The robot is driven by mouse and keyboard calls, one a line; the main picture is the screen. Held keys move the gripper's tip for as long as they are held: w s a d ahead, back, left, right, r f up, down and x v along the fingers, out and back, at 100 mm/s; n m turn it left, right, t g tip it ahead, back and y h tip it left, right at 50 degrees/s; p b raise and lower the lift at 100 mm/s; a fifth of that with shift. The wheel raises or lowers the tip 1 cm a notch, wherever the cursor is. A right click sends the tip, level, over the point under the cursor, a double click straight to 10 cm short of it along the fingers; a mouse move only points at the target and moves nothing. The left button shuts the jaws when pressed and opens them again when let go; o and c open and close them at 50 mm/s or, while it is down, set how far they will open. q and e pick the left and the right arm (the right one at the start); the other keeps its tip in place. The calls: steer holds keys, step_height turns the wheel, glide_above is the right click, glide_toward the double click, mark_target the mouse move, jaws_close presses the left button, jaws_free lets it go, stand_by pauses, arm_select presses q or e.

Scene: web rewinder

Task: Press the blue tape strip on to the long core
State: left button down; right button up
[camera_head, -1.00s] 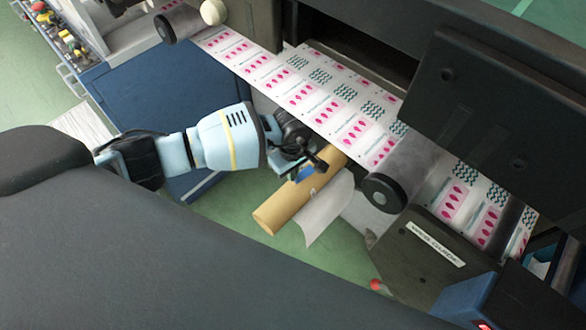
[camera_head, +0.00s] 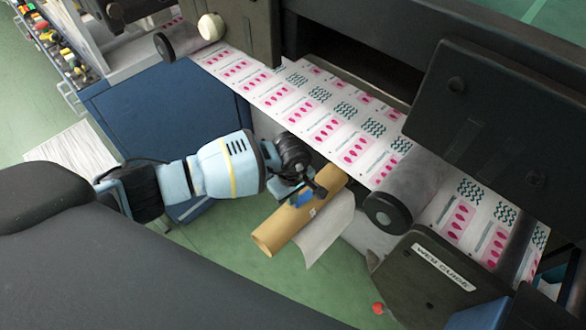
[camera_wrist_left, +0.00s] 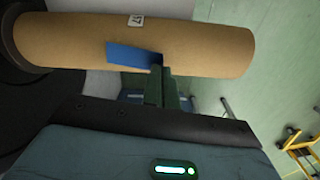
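The long core (camera_head: 272,236) is a brown cardboard tube slanting below the printed web in the head view. It lies across the top of the left wrist view (camera_wrist_left: 205,45), with a small white label on it. My left gripper (camera_head: 312,194) is over the core's upper side. In the left wrist view its fingers (camera_wrist_left: 157,80) are together at the right end of the blue tape strip (camera_wrist_left: 130,53), which sticks out to the left. The strip overlaps the core in view; I cannot tell whether it touches all along. The strip also shows in the head view (camera_head: 303,199). My right gripper is not in view.
A white sheet (camera_head: 325,230) hangs beside the core. The printed web (camera_head: 330,125) runs close above, over a grey roller (camera_head: 410,190). The "WEB GUIDE" plate (camera_head: 443,266) is at right. A blue cabinet (camera_head: 160,105) stands behind my left arm. Green floor is free below.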

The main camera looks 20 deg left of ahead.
arm_select(q)
steer(key=shift+f, duration=0.3)
stand_by(0.4)
steer(key=c, duration=1.6)
jaws_free()
step_height(320, 180, up, 8)
steer(key=shift+s+r, duration=0.1)
steer(key=shift+s, duration=0.05)
